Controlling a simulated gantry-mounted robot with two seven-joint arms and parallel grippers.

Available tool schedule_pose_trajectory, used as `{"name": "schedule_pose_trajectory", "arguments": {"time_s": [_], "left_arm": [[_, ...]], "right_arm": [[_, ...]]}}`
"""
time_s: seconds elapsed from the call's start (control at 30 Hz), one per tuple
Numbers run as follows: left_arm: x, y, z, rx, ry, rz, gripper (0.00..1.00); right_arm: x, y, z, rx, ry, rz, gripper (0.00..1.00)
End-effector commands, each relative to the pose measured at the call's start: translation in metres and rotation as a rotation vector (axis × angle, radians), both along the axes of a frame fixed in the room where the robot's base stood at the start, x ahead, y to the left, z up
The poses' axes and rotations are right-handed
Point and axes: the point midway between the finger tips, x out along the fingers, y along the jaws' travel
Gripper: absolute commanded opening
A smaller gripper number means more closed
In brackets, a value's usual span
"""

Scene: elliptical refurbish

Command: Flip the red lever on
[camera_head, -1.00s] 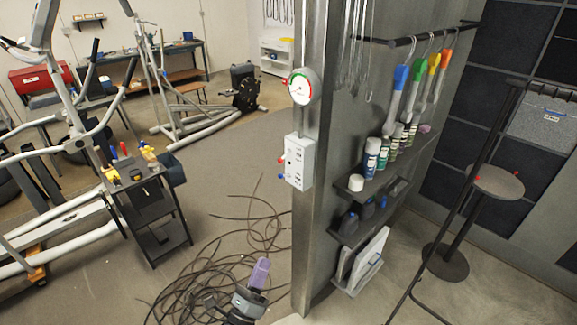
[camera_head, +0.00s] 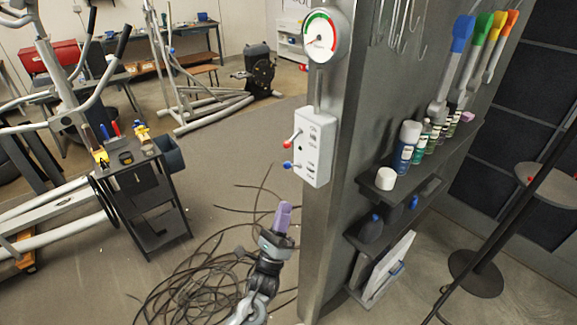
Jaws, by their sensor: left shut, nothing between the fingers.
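The red lever (camera_head: 291,140) sticks out from the left side of a white control box (camera_head: 316,146) on the edge of a grey metal pillar. Its red tip points down and to the left. A blue lever (camera_head: 289,165) sits below it on the same box. My left gripper (camera_head: 284,212), with purple fingertips, is shut and empty. It is below and slightly left of the box, apart from both levers, pointing up. My right gripper is not in view.
A round gauge (camera_head: 326,36) is mounted above the box. Shelves with spray cans (camera_head: 407,146) line the pillar's right side. Black cables (camera_head: 205,285) lie coiled on the floor behind my left arm. A tool cart (camera_head: 140,190) stands at the left.

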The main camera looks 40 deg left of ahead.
Motion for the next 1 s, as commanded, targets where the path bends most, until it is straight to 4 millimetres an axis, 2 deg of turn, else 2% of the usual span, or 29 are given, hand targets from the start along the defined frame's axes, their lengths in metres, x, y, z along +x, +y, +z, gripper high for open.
{"name": "schedule_pose_trajectory", "arguments": {"time_s": [0.3,0.47,0.67,1.0], "left_arm": [[0.000,0.000,0.001,0.000,0.001,0.000,0.00],[0.006,0.002,0.008,0.000,-0.001,0.000,0.00],[0.024,0.007,0.029,-0.001,-0.003,0.001,0.00],[0.064,0.019,0.076,-0.001,-0.002,0.000,0.00]], "right_arm": [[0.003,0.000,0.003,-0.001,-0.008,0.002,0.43],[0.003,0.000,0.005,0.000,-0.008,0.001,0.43],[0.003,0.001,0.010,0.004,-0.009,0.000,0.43],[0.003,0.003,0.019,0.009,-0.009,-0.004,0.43]]}}
